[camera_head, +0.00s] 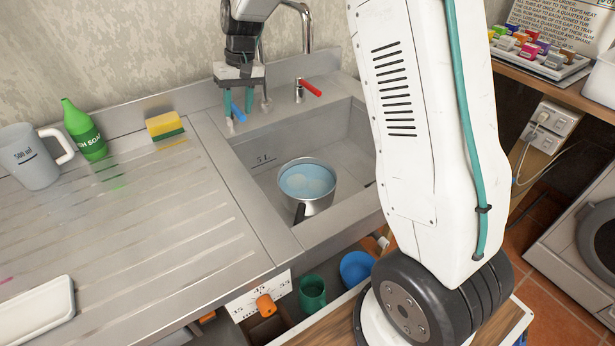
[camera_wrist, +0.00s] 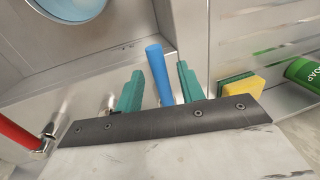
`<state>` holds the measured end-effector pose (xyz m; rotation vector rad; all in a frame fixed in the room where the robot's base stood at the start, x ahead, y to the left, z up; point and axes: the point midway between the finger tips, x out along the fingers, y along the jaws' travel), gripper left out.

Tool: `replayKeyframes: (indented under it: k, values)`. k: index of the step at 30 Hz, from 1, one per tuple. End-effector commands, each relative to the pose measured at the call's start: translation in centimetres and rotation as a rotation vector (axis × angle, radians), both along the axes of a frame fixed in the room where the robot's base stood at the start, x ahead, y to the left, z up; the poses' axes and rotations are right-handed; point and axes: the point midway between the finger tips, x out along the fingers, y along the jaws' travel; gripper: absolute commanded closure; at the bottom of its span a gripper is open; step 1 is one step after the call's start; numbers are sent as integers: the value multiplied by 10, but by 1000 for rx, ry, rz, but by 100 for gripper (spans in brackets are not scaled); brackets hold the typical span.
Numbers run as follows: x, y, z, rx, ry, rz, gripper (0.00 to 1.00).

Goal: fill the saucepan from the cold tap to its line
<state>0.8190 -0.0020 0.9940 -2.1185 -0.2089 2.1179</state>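The saucepan (camera_head: 318,207) stands upright on the sink floor, its dark handle towards the front. Pale blue water (camera_head: 308,180) lies in it below the rim; I cannot make out a fill line. Part of the pan shows at the top left of the wrist view (camera_wrist: 72,18). The blue cold tap lever (camera_wrist: 158,74) also shows in the head view (camera_head: 238,112). My gripper (camera_wrist: 160,82) is open, with its teal fingers on either side of the blue lever and small gaps visible. The chrome spout (camera_head: 307,28) rises behind the sink; no stream shows.
The red tap lever (camera_head: 311,88) is right of my gripper. A sponge (camera_head: 165,126), a green soap bottle (camera_head: 84,130) and a measuring jug (camera_head: 32,158) stand at the back of the drainer (camera_head: 130,230). A white tray (camera_head: 38,312) lies at its front left.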

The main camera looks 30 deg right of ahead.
Motion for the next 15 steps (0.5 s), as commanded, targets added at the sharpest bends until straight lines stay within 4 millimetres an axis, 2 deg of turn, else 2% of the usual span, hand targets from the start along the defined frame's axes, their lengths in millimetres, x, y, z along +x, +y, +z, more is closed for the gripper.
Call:
replayKeyframes:
  k: [1, 3, 4, 15]
  values:
    - [0, 0, 0, 0, 0, 0, 70]
    - [0, 0, 0, 0, 0, 0, 89]
    - [0, 0, 0, 0, 0, 0, 96]
    - [2, 0, 3, 0, 51, 2, 96]
